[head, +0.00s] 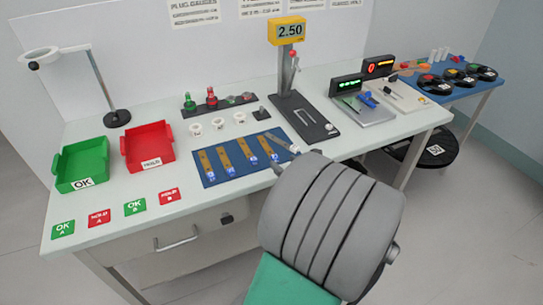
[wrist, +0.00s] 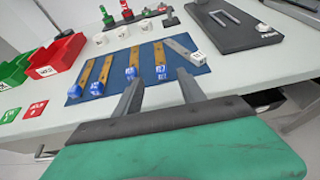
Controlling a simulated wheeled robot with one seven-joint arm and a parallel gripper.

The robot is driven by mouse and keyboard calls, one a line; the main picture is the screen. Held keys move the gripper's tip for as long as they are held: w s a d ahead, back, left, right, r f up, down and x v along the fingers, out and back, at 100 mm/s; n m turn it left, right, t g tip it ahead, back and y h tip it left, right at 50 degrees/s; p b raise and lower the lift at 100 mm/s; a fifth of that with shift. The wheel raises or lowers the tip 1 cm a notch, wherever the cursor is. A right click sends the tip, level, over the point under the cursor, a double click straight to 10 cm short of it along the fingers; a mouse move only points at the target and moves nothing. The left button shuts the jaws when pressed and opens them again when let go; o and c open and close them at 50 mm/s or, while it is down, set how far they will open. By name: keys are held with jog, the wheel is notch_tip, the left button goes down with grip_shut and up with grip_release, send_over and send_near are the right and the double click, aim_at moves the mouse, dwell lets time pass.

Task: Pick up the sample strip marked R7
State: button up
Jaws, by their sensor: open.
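Several brass strips with blue ends lie side by side on a blue mat (wrist: 203,69). The head view shows them too, on the same mat (head: 210,182). Their labels are too small to read surely; the rightmost brass strip (wrist: 160,55) may read R7. A grey strip (wrist: 183,48) with a white marked end lies to its right, angled; it also shows in the head view (head: 279,141). My gripper (wrist: 160,76) is open and empty in the wrist view, its fingertips either side of the rightmost brass strip's near end in the picture.
Green (head: 81,165) and red (head: 148,147) trays stand left of the mat, with flat OK and HOLD cards in front. White cups (head: 217,124) stand behind the mat. A black stand with a yellow 2.50 display (head: 287,31) is behind right.

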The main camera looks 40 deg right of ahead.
aim_at(276, 157)
jog(key=x, duration=0.3)
jog(key=b+x, duration=0.1)
jog(key=x, duration=0.1)
jog(key=shift+w+f, duration=0.25)
jog(key=shift+f, duration=0.25)
jog(key=shift+w+d+f, duration=0.1)
jog(key=shift+w+d, duration=0.15)
jog(key=shift+w, duration=0.15)
jog(key=shift+c, duration=0.2)
grip_shut()
